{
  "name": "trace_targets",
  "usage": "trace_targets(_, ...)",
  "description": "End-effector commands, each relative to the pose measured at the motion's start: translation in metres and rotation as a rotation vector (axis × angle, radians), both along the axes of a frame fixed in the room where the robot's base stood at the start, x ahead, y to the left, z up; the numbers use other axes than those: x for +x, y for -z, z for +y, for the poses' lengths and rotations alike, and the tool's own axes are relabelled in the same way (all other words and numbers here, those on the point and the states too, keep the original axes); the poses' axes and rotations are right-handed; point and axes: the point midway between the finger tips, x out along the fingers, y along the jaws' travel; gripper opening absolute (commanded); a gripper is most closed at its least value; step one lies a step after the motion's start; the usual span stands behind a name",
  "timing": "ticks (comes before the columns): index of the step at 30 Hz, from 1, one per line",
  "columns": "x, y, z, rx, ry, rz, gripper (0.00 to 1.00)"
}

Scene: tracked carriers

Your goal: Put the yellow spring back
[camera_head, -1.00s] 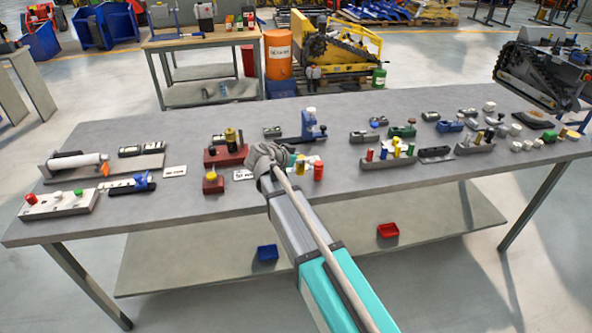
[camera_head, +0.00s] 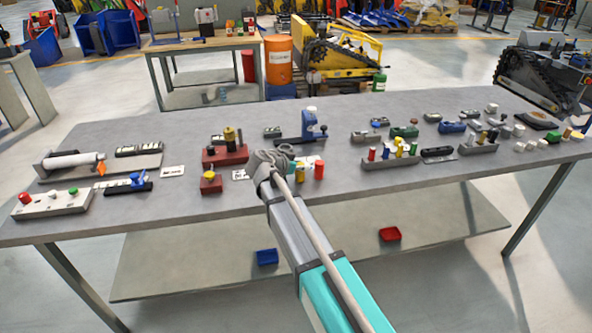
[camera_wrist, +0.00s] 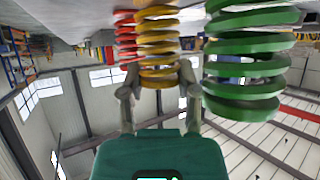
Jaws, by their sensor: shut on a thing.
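The wrist view appears upside down, with the grey tabletop along the top. The yellow spring (camera_wrist: 158,45) is in the middle there, between my gripper's two grey fingers (camera_wrist: 160,90), which are shut on it. The red spring (camera_wrist: 125,35) is close on its left and a larger-looking green spring (camera_wrist: 245,65) is on its right. The lower ends of the springs are cut off, so I cannot tell whether the yellow one is seated. In the head view my gripper (camera_head: 280,160) is low over the middle of the bench, beside the yellow spring (camera_head: 300,173) and red spring (camera_head: 319,170).
A dark red block with a brass part (camera_head: 225,155) stands to the left on the grey bench (camera_head: 200,200). A blue upright fixture (camera_head: 311,125) is behind my gripper. A rack of coloured pegs (camera_head: 390,160) stands to the right.

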Motion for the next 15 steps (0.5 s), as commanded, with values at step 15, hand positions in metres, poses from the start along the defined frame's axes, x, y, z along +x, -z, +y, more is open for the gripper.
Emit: trace_targets(15,0.0001,0.0051,-0.0002,0.000,0.000,0.000,0.00)
